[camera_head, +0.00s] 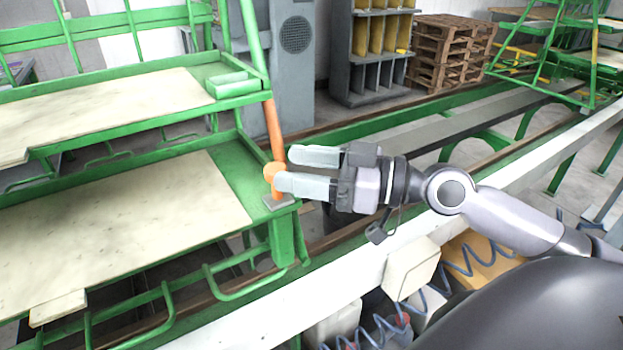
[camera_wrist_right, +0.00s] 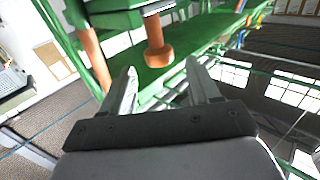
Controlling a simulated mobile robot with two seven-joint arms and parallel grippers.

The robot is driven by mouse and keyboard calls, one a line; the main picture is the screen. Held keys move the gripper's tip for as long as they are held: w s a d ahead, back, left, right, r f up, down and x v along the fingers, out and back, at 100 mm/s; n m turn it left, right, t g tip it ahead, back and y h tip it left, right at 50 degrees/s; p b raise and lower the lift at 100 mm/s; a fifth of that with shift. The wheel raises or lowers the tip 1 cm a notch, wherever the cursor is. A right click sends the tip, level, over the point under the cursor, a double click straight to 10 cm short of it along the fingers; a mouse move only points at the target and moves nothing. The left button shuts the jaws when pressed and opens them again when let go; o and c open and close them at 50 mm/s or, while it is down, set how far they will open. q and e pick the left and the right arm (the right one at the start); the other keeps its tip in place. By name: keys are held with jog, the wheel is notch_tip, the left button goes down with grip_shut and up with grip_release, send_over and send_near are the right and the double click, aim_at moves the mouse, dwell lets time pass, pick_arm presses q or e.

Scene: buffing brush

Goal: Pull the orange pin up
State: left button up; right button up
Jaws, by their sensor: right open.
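The orange pin (camera_head: 271,172) with a round head stands at the near right corner of the green rack's lower shelf. In the wrist view the pin (camera_wrist_right: 157,50) shows just beyond the gap between my right fingertips. My right gripper (camera_head: 285,168) is open and empty, coming in from the right with its near fingertip at the pin's head in the head view. Its fingers also show in the wrist view (camera_wrist_right: 161,68), spread apart. I cannot tell whether a finger touches the pin. My left gripper is out of view.
An orange-ended green post (camera_head: 274,130) rises close behind the pin. The green rack holds pale boards (camera_head: 120,225) on two shelves. A white rail (camera_head: 300,312) runs below my right arm, with a box (camera_head: 411,268) and coiled blue hoses near it.

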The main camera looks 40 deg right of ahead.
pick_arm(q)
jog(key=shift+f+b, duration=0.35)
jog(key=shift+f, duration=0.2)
pick_arm(e)
jog(key=shift+s+d, duration=0.4)
jog(key=shift+s, duration=0.15)
